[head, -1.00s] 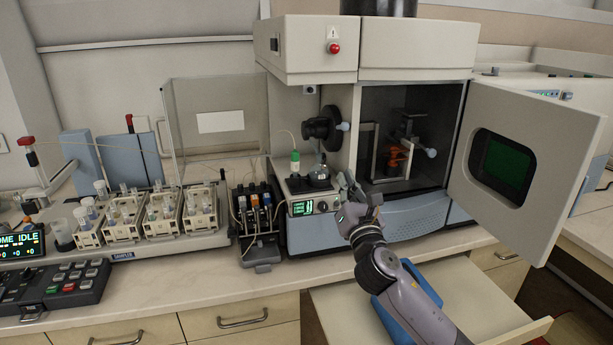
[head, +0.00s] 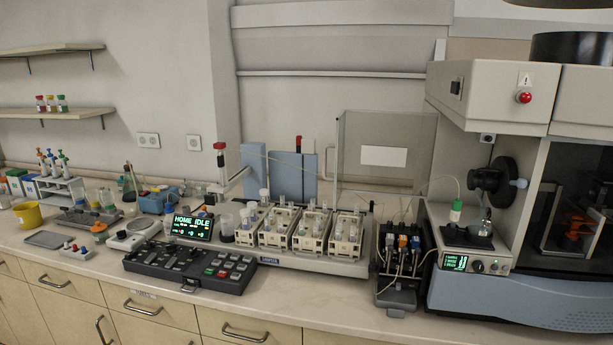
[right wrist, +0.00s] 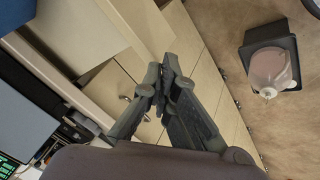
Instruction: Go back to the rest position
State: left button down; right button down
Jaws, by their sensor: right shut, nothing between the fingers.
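My right gripper (right wrist: 160,85) shows in the right wrist view with its dark fingers together and nothing between them. It hangs in free space in front of the cabinet drawers (right wrist: 205,75), apart from them. Neither of my grippers is in the head view. The spectrometer (head: 520,285) stands at the right of the head view, with its chamber partly cut off by the picture edge. The autosampler with several vial racks (head: 310,235) stands left of it, and its display (head: 190,226) reads HOME IDLE.
The bench top (head: 290,300) runs along the front. A black keypad console (head: 190,265), a peristaltic pump unit (head: 400,270) and a yellow cup (head: 28,214) stand on it. A black container with a pinkish vessel (right wrist: 270,68) is on the floor at the right of the right wrist view.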

jog(key=s+a+f+m+g+y, duration=0.25)
jog(key=s+a+m, duration=0.2)
jog(key=s, duration=0.45)
notch_tip(320, 180, down, 26)
jog(key=n+g, duration=0.1)
jog(key=g, duration=0.1)
jog(key=s+d+f, duration=0.2)
jog(key=s+f, duration=1.3)
jog(key=s, duration=0.2)
jog(key=shift+s+d+f+g+h, duration=0.2)
jog(key=shift+d+f+g+h, duration=0.15)
jog(key=shift+d+h, duration=0.1)
